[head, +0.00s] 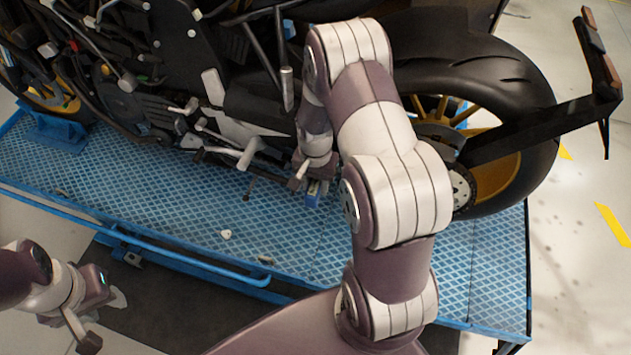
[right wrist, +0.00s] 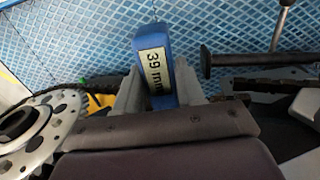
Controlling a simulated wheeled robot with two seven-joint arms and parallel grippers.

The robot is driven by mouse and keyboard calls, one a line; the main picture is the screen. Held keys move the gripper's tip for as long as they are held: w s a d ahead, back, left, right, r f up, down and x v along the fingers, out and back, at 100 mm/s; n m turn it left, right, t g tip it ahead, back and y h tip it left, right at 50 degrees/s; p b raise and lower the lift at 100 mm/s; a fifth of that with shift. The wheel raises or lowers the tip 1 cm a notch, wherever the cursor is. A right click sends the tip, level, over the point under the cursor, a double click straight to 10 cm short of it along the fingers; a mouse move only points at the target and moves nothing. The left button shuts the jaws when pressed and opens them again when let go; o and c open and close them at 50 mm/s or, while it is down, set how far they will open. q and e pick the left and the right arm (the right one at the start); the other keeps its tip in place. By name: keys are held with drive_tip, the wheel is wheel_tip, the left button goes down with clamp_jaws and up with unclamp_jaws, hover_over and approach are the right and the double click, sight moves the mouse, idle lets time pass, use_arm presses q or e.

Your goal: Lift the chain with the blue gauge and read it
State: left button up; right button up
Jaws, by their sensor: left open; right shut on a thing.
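The blue gauge (right wrist: 154,62) is between the fingers of my right gripper (right wrist: 158,85) in the right wrist view. Its pale label faces the camera and reads "39 mm". In the head view the gauge (head: 313,192) shows as a small blue piece under my right gripper (head: 308,182), low beside the motorcycle. The chain (right wrist: 65,90) shows as a dark strip running from the sprocket (right wrist: 40,125) toward the gauge; whether the gauge touches it is hidden. My left gripper (head: 100,318) is open and empty at the lower left, away from the motorcycle.
The motorcycle (head: 240,105) stands on a blue lift platform (head: 130,185). Its rear wheel (head: 530,140) is at the right, and a dark arm with a tail piece (head: 600,60) juts out. Small pale bits (head: 226,234) lie on the platform. A dark rod (right wrist: 260,59) is right of the gauge.

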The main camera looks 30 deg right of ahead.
drive_tip(key=shift+f+b, duration=1.65)
drive_tip(key=shift+f, duration=0.6)
drive_tip(key=shift+a, duration=0.1)
drive_tip(key=shift+s+a+r+p, duration=0.1)
drive_tip(key=shift+s+a+p, duration=0.3)
drive_tip(key=shift+s+a, duration=0.55)
drive_tip(key=shift+s+a+p, duration=0.25)
drive_tip(key=shift+s+a, duration=0.6)
drive_tip(key=shift+a, duration=0.2)
drive_tip(key=shift+s+a+p, duration=0.2)
drive_tip(key=shift+s+a, duration=0.6)
drive_tip(key=shift+a, duration=0.2)
